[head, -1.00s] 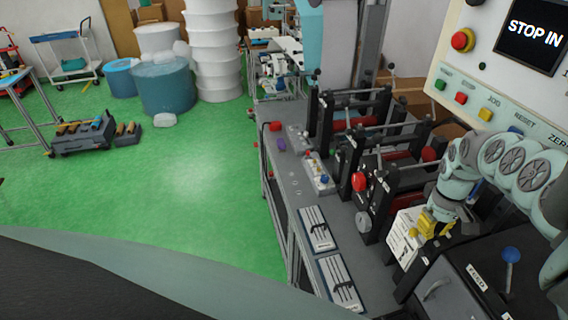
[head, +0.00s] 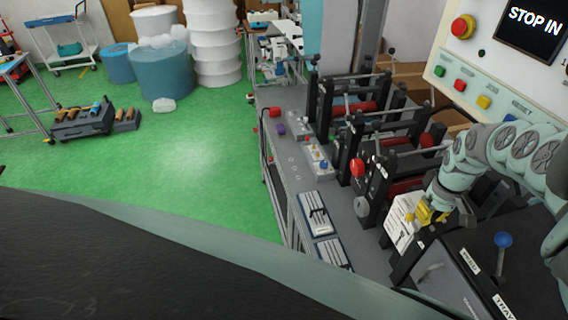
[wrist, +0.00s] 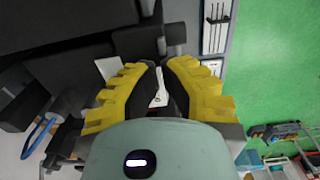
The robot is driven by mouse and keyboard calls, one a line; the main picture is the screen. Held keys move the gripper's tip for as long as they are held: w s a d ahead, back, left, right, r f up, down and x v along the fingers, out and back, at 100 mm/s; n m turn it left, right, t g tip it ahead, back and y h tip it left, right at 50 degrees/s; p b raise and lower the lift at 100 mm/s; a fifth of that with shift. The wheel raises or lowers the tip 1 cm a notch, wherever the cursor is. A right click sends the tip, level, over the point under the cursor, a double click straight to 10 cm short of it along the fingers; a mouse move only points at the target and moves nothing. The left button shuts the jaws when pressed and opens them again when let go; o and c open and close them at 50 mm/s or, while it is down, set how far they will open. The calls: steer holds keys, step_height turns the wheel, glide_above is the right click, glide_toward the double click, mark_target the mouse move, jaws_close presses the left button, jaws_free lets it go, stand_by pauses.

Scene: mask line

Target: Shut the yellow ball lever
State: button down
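My gripper (head: 427,214) has yellow padded fingers and reaches down at the right, beside a white labelled box (head: 401,222) on the machine line. In the wrist view my gripper (wrist: 163,66) has its two fingertips a small gap apart. A slim pale metal piece (wrist: 159,96) shows between the fingers; I cannot tell whether it is the lever or whether the fingers touch it. No yellow ball can be told apart from the yellow fingers in either view. A lever with a blue ball (head: 503,240) stands on the dark housing at the lower right.
A control panel (head: 490,70) with a red stop button (head: 463,27) is at upper right. Black roller frames with red knobs (head: 358,167) stand behind my gripper. Flat white-and-grey plates (head: 315,213) lie on the bench. The green floor (head: 200,165) at left is largely clear.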

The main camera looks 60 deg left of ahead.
mark_target(436, 231)
steer(key=shift+s+d+r+t+y+p, duration=0.1)
steer(key=shift+s+d+t+y+p, duration=0.15)
steer(key=shift+y+p, duration=0.3)
steer(key=shift+d+r+t+y+p, duration=0.15)
steer(key=shift+d+y+p, duration=0.2)
steer(key=shift+p, duration=0.3)
steer(key=shift+d, duration=0.3)
steer(key=shift+s+d, duration=0.2)
steer(key=shift+d, duration=0.15)
steer(key=shift+d+f, duration=0.1)
steer(key=shift+d, duration=0.2)
steer(key=shift+s+d+f+p, duration=0.1)
steer(key=shift+s+d+p, duration=0.2)
steer(key=shift+p, duration=0.1)
steer(key=shift+d+f+y, duration=0.1)
steer(key=shift+d+y, duration=0.1)
steer(key=shift+y, duration=0.2)
stand_by(1.2)
steer(key=shift+w+a+f, duration=0.1)
steer(key=shift+a, duration=0.05)
